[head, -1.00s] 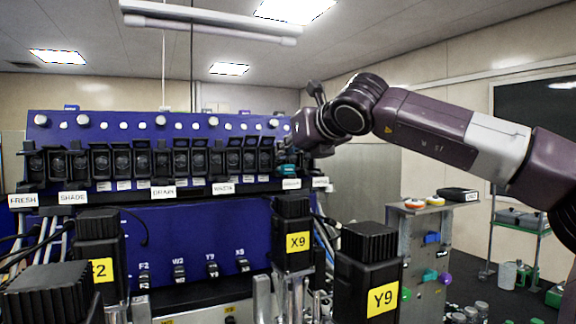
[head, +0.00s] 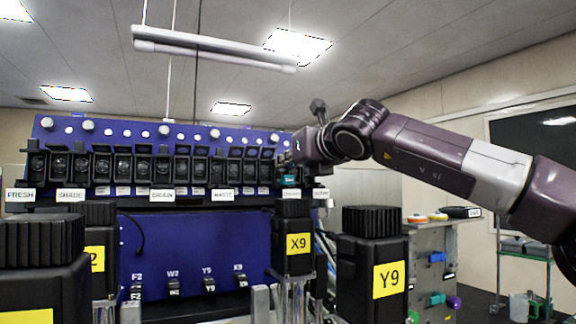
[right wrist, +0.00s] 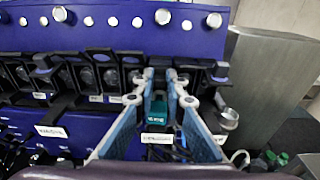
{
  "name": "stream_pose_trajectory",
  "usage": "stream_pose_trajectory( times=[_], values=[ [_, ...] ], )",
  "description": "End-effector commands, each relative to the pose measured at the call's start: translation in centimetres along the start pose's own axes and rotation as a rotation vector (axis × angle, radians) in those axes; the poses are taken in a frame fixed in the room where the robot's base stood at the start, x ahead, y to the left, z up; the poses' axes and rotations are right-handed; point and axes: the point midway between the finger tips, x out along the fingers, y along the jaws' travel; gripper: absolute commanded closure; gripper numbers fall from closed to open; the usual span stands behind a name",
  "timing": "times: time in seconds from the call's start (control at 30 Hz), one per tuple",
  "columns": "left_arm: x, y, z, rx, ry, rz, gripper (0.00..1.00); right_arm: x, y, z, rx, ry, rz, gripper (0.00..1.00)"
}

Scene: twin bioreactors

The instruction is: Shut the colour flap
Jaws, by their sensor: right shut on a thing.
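The row of black flap housings (head: 150,165) runs along the blue panel, with flaps standing up over the openings. My right gripper (right wrist: 161,76) is at the right end of this row, its two blue-grey fingers close together on a narrow dark flap, which I take to be the colour flap (right wrist: 160,68). A teal block (right wrist: 158,108) sits just below the fingertips, between the fingers; it also shows in the head view (head: 290,181). A white label (right wrist: 157,138) under it is too small to read surely. The fingers hide much of the flap. My left gripper is not in view.
White knobs (head: 165,131) line the panel above the housings. Black units marked X9 (head: 295,222) and Y9 (head: 372,260) stand in front. A grey cabinet (right wrist: 258,85) stands right of the row, with a metal cup (right wrist: 228,118) near the gripper.

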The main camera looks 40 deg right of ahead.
Motion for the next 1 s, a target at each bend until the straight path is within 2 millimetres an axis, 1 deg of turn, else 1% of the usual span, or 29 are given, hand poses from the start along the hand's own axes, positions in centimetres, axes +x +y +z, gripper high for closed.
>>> stream_pose_trajectory(
  times=[0.03, 0.13, 0.2, 0.43, 0.57, 0.67, 0.73, 1.0],
  values=[
    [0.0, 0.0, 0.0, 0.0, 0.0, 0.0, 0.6, -0.1, 0.0, 0.2, 0.0, -0.004, 0.001, 0.88],
    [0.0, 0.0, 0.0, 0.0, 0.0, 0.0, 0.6, 0.0, 0.0, 0.1, 0.0, -0.003, 0.001, 0.77],
    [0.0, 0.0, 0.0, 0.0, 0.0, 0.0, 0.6, 0.0, 0.0, 0.1, 0.0, -0.003, 0.0, 0.71],
    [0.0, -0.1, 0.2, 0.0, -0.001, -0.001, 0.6, 0.0, 0.0, 0.0, 0.0, -0.001, 0.0, 0.71],
    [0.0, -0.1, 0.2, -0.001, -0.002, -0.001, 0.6, -0.6, 0.0, 0.1, 0.0, -0.003, 0.002, 0.71],
    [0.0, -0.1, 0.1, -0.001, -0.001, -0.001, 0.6, -1.7, 0.0, 0.2, 0.001, -0.004, 0.002, 0.71],
    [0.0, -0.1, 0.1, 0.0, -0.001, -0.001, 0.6, -2.8, 0.0, 0.1, 0.001, -0.005, 0.002, 0.71],
    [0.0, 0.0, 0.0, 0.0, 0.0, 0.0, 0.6, -8.2, 0.0, 0.2, 0.001, -0.005, 0.001, 0.71]
  ],
)
